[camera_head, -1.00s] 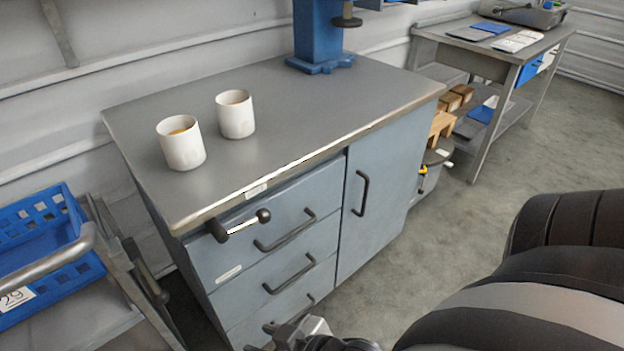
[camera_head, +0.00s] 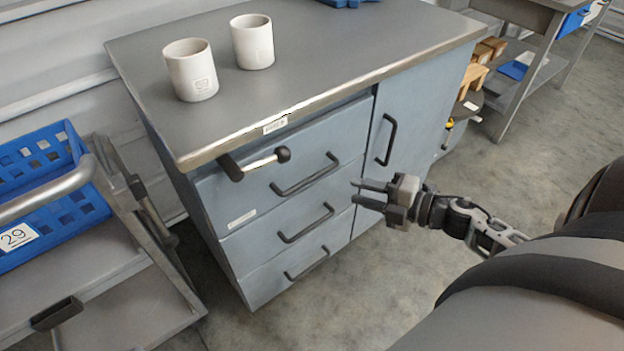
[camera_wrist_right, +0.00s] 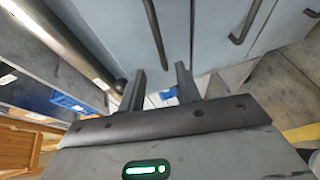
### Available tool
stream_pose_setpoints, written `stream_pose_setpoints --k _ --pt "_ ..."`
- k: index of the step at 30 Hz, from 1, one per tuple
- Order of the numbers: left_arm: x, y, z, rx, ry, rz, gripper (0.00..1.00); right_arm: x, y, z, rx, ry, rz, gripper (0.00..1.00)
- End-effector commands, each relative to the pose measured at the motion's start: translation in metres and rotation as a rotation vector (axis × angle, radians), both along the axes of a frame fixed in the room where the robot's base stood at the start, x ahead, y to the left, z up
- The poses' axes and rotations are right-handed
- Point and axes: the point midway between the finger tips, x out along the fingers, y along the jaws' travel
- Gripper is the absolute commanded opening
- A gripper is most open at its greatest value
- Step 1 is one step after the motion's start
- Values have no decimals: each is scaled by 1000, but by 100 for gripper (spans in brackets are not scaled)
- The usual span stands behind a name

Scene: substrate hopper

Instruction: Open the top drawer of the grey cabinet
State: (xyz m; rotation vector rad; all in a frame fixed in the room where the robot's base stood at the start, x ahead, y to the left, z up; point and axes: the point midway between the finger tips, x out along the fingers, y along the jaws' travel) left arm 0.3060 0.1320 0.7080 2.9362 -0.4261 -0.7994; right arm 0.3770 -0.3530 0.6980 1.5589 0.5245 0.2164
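The grey cabinet (camera_head: 215,215) is blue-grey, with drawers on the left and a door on the right. Its top drawer (camera_head: 335,130) is shut, and its dark bar handle (camera_head: 305,178) is uncovered. The handle also shows in the wrist view (camera_wrist_right: 155,35), ahead of my fingers. My right gripper (camera_head: 355,191) is right of this handle in the head view, in front of the cabinet. Its two fingers (camera_wrist_right: 160,82) are apart with nothing between them, and it does not touch the handle. My left gripper is not in view.
A lever with a round dark knob (camera_head: 283,154) sticks out near the top drawer's upper left. Two white mugs (camera_head: 191,70) stand on the cabinet top. A trolley with a blue crate (camera_head: 75,215) is at left. Floor in front (camera_head: 370,290) is clear.

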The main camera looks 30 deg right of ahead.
Motion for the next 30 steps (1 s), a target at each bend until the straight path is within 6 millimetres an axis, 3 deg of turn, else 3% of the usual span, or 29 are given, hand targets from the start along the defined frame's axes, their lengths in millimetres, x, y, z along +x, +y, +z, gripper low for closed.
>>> stream_pose_setpoints --k 9,15,21,30 --pt "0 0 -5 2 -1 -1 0 63 33 -12 5 -3 -2 34" --pt "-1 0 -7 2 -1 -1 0 93 48 -19 7 -1 -3 34" --pt "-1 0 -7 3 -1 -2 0 107 56 -22 5 0 -3 34" --pt "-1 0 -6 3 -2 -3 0 108 57 -22 5 1 -2 34"
